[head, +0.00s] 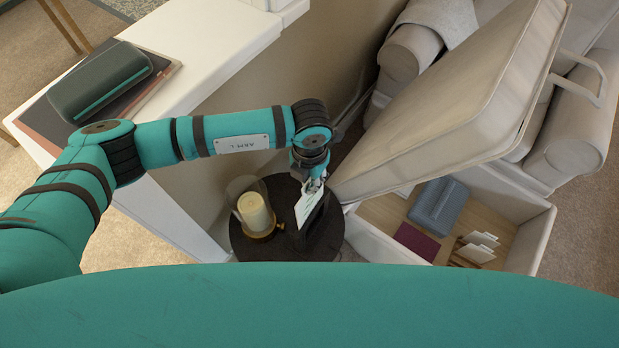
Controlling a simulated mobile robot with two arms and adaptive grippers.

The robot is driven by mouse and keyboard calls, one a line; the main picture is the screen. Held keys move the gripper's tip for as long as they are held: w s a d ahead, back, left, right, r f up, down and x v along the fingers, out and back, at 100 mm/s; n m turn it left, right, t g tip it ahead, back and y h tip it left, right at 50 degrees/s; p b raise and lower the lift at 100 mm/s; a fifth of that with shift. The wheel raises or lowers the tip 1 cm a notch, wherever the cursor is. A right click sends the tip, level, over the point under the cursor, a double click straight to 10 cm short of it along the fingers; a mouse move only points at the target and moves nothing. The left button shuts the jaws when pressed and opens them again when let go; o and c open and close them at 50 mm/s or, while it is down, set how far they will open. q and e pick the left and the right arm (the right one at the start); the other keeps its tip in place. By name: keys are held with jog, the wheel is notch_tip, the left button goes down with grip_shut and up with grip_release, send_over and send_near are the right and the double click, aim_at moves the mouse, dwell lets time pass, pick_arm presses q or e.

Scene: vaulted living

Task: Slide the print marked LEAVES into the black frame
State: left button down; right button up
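My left gripper (313,182) is over a dark round side table (265,188) and is shut on the top of a white print (306,208). The print is tilted, and its marking is too small to read. A dark upright shape that looks like the black frame (319,214) stands on the table just right of the print. I cannot tell whether the print's lower edge is inside the frame or only in front of it. More white prints (480,243) stand in a rack in the open storage box at the right. My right gripper is not in view.
A candle under a glass dome (254,211) stands on the table, close left of the print. The storage box (533,240) also holds a blue-grey case (438,205) and a maroon item (417,242). A raised cushion (450,100) leans above it. A white ledge (205,50) is at left.

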pick_arm(q)
jog(key=shift+a+f+b, duration=0.1)
jog(key=shift+f+b, duration=2.25)
jog(key=shift+f, duration=0.35)
jog(key=shift+f, duration=0.15)
jog(key=shift+f+b, duration=3.75)
jog(key=shift+f, duration=0.35)
jog(key=c, duration=1.4)
grip_release()
